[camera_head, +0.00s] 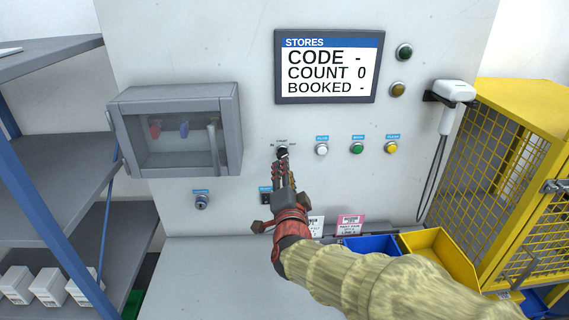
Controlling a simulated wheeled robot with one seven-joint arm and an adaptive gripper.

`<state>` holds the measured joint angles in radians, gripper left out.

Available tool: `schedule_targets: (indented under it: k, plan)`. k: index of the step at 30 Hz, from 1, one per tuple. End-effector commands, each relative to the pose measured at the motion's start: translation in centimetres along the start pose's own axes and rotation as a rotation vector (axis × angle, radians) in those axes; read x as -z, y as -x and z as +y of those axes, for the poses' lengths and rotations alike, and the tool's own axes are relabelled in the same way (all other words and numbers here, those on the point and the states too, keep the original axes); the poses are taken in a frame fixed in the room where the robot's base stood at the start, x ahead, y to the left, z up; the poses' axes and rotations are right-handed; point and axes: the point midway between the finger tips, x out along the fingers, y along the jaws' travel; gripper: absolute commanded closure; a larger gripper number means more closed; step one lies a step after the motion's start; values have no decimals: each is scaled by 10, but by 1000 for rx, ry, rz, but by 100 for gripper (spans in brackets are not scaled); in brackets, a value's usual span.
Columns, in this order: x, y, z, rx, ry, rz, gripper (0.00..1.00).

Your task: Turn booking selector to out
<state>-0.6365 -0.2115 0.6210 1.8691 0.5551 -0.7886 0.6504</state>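The booking selector (282,149) is a small dark knob on the pale wall panel, below the screen, with tiny labels above it and to either side. Its pointer direction is too small to make out. My gripper (282,161) reaches up from below, with its fingertips at the knob and covering its lower part. The fingers look close together, but I cannot tell whether they grip the knob. The screen (326,67) reads STORES, CODE -, COUNT 0, BOOKED -.
White (321,149), green (357,148) and yellow (390,147) buttons sit right of the selector. A glass-fronted box (230,100) is to the left, with a key switch (201,201) below it. A scanner (453,91) hangs at right, beside a yellow cage (520,140). Blue (370,243) and yellow (440,257) bins stand below.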

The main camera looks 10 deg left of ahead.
Motion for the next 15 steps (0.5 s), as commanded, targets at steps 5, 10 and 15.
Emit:
schedule_targets:
  k: [5, 10, 15]
  plan:
    - [0, 27, -1, 1, -1, -1, 72]
    - [0, 39, 0, 1, 0, -1, 72]
    - [0, 41, 0, 0, 0, 0, 72]
